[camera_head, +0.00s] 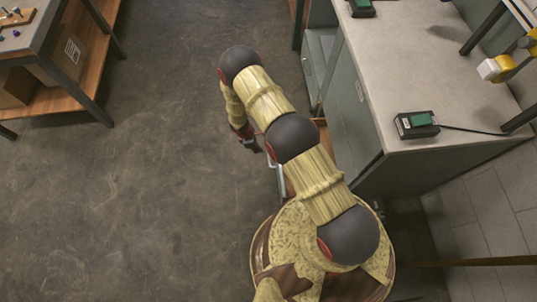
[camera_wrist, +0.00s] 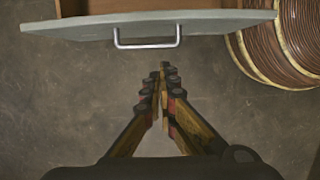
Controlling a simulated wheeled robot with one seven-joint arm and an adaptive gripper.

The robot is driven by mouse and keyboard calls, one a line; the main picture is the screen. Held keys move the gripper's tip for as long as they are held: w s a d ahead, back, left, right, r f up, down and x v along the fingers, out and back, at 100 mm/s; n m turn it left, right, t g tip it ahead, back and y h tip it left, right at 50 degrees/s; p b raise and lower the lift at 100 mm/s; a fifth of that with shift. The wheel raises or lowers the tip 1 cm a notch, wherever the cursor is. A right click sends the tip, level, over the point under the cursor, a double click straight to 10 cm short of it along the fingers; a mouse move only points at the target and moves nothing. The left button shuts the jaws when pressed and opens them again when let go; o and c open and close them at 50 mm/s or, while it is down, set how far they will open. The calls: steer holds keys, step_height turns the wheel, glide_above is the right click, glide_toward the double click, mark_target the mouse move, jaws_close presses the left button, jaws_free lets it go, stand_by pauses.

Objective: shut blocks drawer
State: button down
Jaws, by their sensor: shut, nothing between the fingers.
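The drawer is open, with its grey-green front (camera_wrist: 220,22) and brown wooden inside (camera_wrist: 150,5) at the top of the wrist view. A silver bar handle (camera_wrist: 147,44) sticks out from the front. In the head view, part of the drawer (camera_head: 280,180) shows beside the cabinet (camera_head: 350,115), mostly hidden by my arm. My gripper (camera_wrist: 168,66) is shut and empty, outside the drawer, just in front of the handle and slightly right of its middle. It appears apart from it. In the head view my gripper (camera_head: 250,144) hangs over the floor. No blocks are visible.
A light worktop (camera_head: 440,75) covers the cabinet and bears a black and green device (camera_head: 416,124) with a cable. Another opening (camera_head: 320,55) shows at the cabinet's far end. A wooden-shelved table (camera_head: 60,85) stands upper left. The floor (camera_head: 120,200) between is clear.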

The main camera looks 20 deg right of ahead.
steer(key=s+d+f+b, duration=0.1)
steer(key=d+f+b, duration=0.3)
steer(key=f, duration=0.5)
steer(key=shift+d+f+b, duration=0.2)
steer(key=shift+d+b, duration=0.2)
steer(key=shift+d, duration=0.8)
steer(key=shift+s, duration=0.1)
steer(key=shift+d, duration=0.1)
